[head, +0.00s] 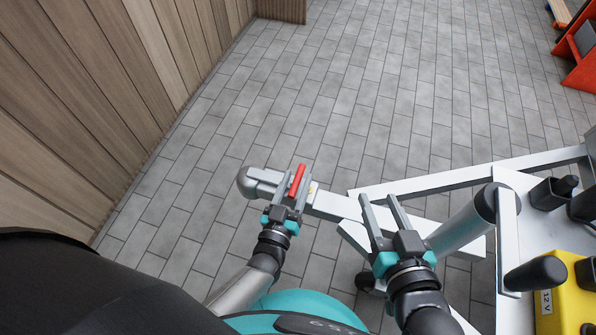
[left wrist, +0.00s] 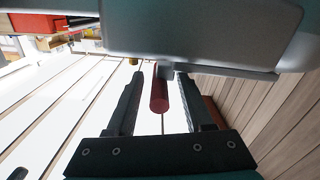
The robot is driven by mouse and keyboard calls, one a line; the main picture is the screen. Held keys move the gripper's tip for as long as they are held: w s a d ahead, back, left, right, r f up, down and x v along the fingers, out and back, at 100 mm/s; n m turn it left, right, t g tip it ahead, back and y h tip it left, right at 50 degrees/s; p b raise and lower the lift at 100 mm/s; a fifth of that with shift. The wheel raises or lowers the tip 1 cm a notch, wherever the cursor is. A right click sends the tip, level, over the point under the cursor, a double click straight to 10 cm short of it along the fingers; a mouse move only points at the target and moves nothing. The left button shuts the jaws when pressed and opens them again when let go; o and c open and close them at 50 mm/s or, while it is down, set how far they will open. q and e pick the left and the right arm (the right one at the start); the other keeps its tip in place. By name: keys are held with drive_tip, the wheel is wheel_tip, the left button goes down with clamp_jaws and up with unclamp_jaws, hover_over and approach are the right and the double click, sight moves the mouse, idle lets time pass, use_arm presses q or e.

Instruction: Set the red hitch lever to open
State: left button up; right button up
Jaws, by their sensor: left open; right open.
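The red hitch lever (head: 297,180) is a short red bar on the grey hitch coupler (head: 262,178), at the end of a pale drawbar (head: 335,206). My left gripper (head: 295,183) is open, with its fingers on either side of the lever in the head view. In the left wrist view the lever (left wrist: 159,92) shows as a dark red rod between the two open fingers (left wrist: 157,95), below the grey hitch body (left wrist: 190,30). I cannot tell whether the fingers touch it. My right gripper (head: 382,212) is open and empty, over the trailer frame.
The white trailer frame (head: 450,180) spreads to the right, with a grey post (head: 465,225) and a yellow 12 V box (head: 570,300). A wooden wall (head: 80,100) stands at the left. Paved floor (head: 360,90) is clear beyond the hitch. Orange objects (head: 580,65) stand at the far right.

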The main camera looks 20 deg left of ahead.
use_arm(q)
clamp_jaws()
idle(0.4)
idle(1.0)
